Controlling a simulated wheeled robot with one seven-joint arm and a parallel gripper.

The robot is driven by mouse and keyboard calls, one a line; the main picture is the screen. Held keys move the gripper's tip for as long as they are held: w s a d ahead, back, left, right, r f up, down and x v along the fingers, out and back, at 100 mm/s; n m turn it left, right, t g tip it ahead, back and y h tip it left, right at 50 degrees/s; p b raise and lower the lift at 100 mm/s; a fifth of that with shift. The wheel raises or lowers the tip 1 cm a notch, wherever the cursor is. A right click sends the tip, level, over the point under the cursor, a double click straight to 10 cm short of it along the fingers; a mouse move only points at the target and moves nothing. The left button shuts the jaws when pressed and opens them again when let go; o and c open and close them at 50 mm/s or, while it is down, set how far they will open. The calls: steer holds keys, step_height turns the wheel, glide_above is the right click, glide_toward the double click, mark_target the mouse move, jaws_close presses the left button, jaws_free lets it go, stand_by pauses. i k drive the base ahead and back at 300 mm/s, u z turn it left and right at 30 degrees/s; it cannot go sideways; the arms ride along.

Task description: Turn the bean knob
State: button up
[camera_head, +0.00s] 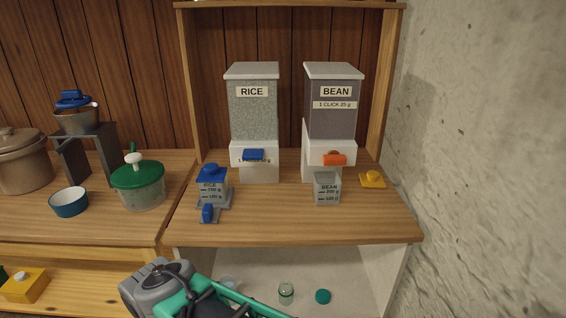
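The bean dispenser (332,98) stands at the back right of the wooden counter. It is labelled BEAN and "1 CLICK 25 g". Its orange bean knob (333,159) sits on the white front, with the bar lying about level. A clear square bean jar (327,188) with marks for 200 g and 100 g stands open below the knob. Its contents are hard to make out. My arm, grey and teal, shows at the bottom left, in front of the counter and apart from the dispenser. No gripper fingers can be made out.
The rice dispenser (254,108) with a blue knob (253,155) stands to the left. A blue-lidded rice jar (212,185) is before it. A yellow lid (372,179) lies right of the bean jar. A rough wall (480,150) bounds the right. The counter's front right is clear.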

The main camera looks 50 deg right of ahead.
mark_target(334, 158)
steer(key=u, duration=0.5)
steer(key=i, duration=0.15)
steer(key=z, duration=2.65)
steer(key=i, duration=0.5)
steer(key=z, duration=0.1)
steer(key=k, duration=1)
steer(key=u, duration=1.05)
steer(key=i, duration=0.2)
